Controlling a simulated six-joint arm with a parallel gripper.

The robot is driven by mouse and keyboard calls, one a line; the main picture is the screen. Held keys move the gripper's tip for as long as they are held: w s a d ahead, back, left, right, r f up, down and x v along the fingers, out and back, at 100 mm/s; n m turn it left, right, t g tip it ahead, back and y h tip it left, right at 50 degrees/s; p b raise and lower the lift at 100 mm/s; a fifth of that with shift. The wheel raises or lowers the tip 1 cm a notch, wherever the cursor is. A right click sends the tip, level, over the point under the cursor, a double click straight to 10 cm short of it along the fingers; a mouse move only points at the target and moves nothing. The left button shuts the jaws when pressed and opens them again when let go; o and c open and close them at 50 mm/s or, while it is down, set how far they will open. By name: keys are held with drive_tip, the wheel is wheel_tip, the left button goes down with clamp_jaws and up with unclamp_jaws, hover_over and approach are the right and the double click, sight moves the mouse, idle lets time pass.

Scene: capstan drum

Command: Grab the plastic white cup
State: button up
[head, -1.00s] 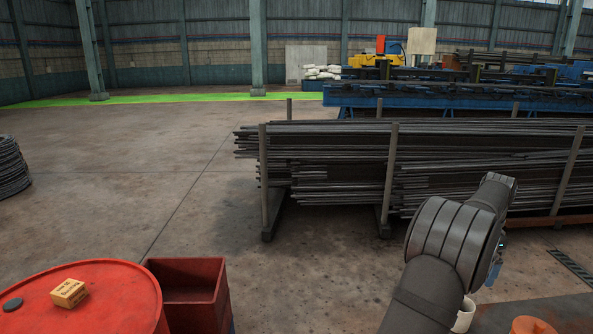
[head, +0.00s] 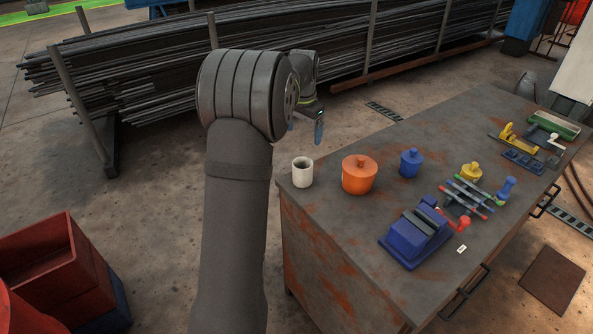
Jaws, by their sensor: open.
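The white cup (head: 302,173) stands upright near the left corner of a rusty metal workbench (head: 395,290). My gripper (head: 305,132) has blue fingers that show above and slightly right of the cup in the picture. It is open, apart from the cup and empty as far as I can see. My arm partly hides the gripper's upper part.
A blue vise (head: 416,236) sits nearer the front edge. Red bins (head: 48,262) stand on the floor at lower left. Steel bars (head: 150,75) lie behind.

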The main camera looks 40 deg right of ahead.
sight(302, 172)
drive_tip(key=s+a+f+n+t+h, duration=0.2)
drive_tip(key=s+a+n, duration=0.15)
drive_tip(key=n, duration=0.25)
drive_tip(key=x, duration=1.1)
drive_tip(key=shift+s+d+f, duration=0.1)
drive_tip(key=shift+s+f, duration=0.1)
drive_tip(key=shift+f, duration=0.25)
drive_tip(key=shift+w+a+x, duration=0.1)
drive_tip(key=shift+w+x, duration=0.05)
drive_tip(key=shift+x, duration=1.15)
drive_tip(key=shift+w+a+x, duration=0.1)
drive_tip(key=shift+w+x, duration=0.05)
drive_tip(key=shift+x, duration=1.15)
drive_tip(key=c, duration=1)
